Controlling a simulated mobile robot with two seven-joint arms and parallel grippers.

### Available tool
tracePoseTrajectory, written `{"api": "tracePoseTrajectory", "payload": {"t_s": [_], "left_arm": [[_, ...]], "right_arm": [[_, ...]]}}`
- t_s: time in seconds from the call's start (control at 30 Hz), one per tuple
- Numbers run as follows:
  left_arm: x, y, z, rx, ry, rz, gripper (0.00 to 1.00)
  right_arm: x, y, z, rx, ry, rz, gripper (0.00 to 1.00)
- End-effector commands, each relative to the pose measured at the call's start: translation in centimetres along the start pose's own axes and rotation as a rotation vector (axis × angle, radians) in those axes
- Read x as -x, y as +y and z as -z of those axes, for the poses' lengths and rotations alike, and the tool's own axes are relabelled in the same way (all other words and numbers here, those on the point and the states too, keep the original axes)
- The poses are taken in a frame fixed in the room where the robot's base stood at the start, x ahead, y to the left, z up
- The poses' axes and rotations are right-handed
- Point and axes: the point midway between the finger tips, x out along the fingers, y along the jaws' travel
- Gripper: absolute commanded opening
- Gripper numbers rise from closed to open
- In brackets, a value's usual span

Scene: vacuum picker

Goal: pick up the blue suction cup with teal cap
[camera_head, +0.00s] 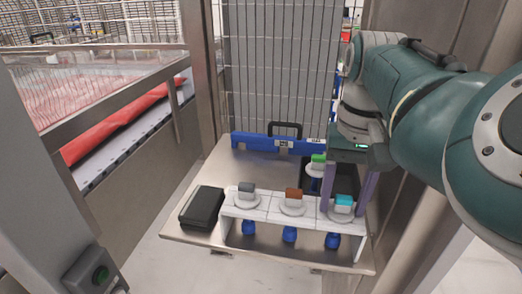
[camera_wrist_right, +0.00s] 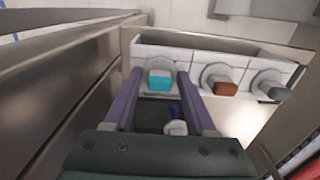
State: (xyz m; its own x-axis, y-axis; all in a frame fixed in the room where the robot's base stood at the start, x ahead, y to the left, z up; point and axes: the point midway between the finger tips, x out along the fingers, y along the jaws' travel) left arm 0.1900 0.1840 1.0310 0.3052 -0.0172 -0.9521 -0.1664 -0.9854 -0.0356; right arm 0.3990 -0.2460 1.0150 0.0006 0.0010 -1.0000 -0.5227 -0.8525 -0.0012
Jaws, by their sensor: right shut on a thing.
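The blue suction cup with teal cap (camera_head: 344,201) sits upright at the right end of the white rack (camera_head: 270,206). Its blue bellows shows below the rack's top. My right gripper (camera_head: 343,209) comes down over it with one purple finger on each side and is shut on it. In the right wrist view, the teal cap (camera_wrist_right: 159,79) lies between the fingertips of my right gripper (camera_wrist_right: 158,75). The contact points are partly hidden. My left gripper is not in view.
A brown-capped cup (camera_head: 293,195) and a grey-capped cup (camera_head: 247,189) stand in the same rack. A green-capped cup (camera_head: 318,160) is behind, near a dark bin. A black case (camera_head: 202,207) lies left of the rack.

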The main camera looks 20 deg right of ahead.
Motion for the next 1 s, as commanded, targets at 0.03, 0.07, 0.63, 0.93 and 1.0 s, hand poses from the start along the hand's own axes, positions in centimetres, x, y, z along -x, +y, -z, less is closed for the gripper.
{"api": "tracePoseTrajectory", "payload": {"t_s": [0.03, 0.07, 0.63, 0.93, 1.0], "left_arm": [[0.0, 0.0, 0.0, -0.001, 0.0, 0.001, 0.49], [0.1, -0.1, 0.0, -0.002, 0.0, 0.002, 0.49], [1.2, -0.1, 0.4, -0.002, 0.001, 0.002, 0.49], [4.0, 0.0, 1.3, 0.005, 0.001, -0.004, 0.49], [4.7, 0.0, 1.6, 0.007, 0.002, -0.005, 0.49]], "right_arm": [[0.1, 0.0, 0.0, 0.0, 0.001, 0.0, 0.2], [0.2, 0.0, 0.0, 0.0, 0.001, 0.0, 0.2], [9.5, -0.1, 0.1, -0.001, 0.006, 0.001, 0.2], [16.9, -0.1, 0.1, 0.0, 0.001, 0.004, 0.2], [18.0, -0.1, 0.0, 0.0, 0.0, 0.003, 0.2]]}}
